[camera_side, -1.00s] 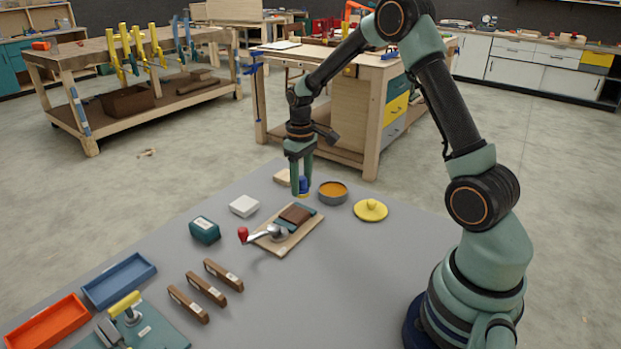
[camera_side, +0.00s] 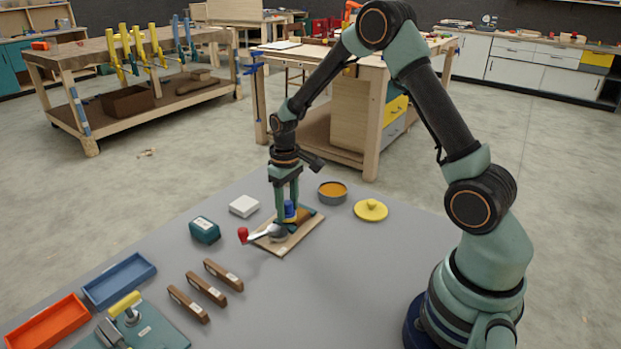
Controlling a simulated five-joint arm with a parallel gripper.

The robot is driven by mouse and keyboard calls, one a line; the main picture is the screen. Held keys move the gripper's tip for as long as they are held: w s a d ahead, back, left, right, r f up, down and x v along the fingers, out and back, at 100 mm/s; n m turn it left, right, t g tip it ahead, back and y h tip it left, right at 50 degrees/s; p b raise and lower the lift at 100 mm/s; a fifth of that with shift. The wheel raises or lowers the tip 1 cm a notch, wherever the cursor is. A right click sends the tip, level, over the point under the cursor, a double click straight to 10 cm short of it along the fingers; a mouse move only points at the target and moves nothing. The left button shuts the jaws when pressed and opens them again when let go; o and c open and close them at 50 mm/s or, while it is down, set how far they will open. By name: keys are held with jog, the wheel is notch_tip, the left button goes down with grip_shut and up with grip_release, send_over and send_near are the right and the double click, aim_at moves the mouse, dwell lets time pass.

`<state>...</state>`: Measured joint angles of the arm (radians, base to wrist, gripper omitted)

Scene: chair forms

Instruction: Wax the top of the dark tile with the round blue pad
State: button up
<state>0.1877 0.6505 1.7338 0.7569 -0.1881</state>
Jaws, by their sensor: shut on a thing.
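My gripper (camera_side: 288,208) is shut on the blue knob of the round pad (camera_side: 289,212). The pad is over the tile (camera_side: 303,216); its underside is hidden, so I cannot tell whether it touches. The visible part of the tile looks orange-brown. The tile lies on a small wooden board (camera_side: 277,248), beside a grey clamp with a red-tipped handle (camera_side: 243,234). A round grey tin (camera_side: 333,193) of orange wax stands just right of and behind the board.
A yellow knobbed lid (camera_side: 370,210) lies right of the tin. A white block (camera_side: 243,206), a teal box (camera_side: 205,230) and three brown strips (camera_side: 206,289) lie to the left. Blue (camera_side: 120,280) and orange (camera_side: 48,324) trays sit front left. The table's front middle is clear.

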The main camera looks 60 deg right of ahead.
aim_at(302, 209)
jog(key=shift+a, duration=0.5)
jog(key=shift+d, duration=3.3)
jog(key=shift+s, duration=0.15)
jog(key=shift+a, duration=3.25)
jog(key=shift+d, duration=3.15)
jog(key=shift+d+r, duration=0.15)
jog(key=shift+d, duration=0.1)
notch_tip(302, 209, up, 8)
jog(key=shift+a, duration=0.2)
